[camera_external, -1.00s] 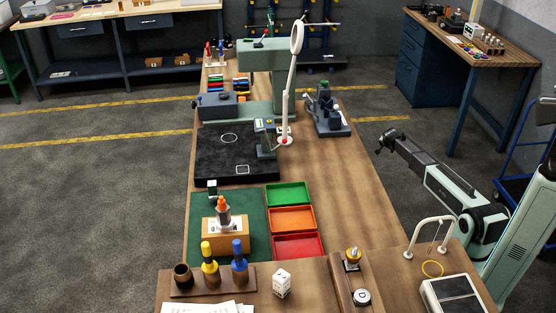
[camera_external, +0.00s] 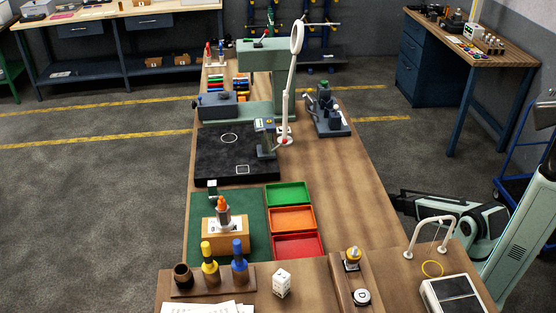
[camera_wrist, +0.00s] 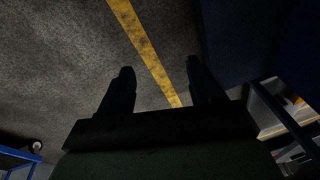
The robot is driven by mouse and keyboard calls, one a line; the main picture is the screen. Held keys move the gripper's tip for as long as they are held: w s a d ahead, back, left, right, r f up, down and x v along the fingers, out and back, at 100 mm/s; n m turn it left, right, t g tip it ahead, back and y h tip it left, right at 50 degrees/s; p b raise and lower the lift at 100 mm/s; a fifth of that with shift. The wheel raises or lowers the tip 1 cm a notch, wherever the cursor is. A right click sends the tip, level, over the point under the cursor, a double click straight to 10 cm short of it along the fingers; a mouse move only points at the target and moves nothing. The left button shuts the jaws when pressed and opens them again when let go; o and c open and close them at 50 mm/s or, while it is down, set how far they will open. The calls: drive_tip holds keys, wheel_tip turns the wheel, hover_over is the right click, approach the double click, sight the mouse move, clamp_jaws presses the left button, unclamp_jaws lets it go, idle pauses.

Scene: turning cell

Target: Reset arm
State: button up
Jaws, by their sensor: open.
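My gripper (camera_wrist: 160,82) shows in the wrist view as two dark fingers set well apart, with nothing between them. Below the fingers in that view is grey floor with a yellow line (camera_wrist: 145,45). In the external view my arm is folded at the right, beyond the bench's right edge. The gripper itself cannot be made out there.
The long wooden bench (camera_external: 345,180) carries a black plate (camera_external: 210,166), green, orange and red trays (camera_external: 292,218), and bottles on a rack. A white arch stand (camera_external: 433,222) is close to my arm. A blue cart (camera_external: 520,180) stands at the far right.

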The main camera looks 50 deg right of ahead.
drive_tip(key=s+a+f+n+g+y, duration=0.1)
drive_tip(key=s+a+n+g, duration=0.15)
drive_tip(key=s+a, duration=0.5)
drive_tip(key=s+a+f+n+g, duration=0.2)
drive_tip(key=s+a+n, duration=0.15)
drive_tip(key=a, duration=0.75)
drive_tip(key=s+a+r+n+g, duration=0.1)
drive_tip(key=s+a+n+g, duration=0.1)
drive_tip(key=s+a, duration=0.2)
drive_tip(key=s+a+r+n+g, duration=0.1)
drive_tip(key=s+a+n+g, duration=0.1)
drive_tip(key=s, duration=0.9)
drive_tip(key=a+n, duration=0.1)
drive_tip(key=a, duration=0.1)
drive_tip(key=shift+s+a, duration=0.15)
drive_tip(key=shift+a, duration=0.15)
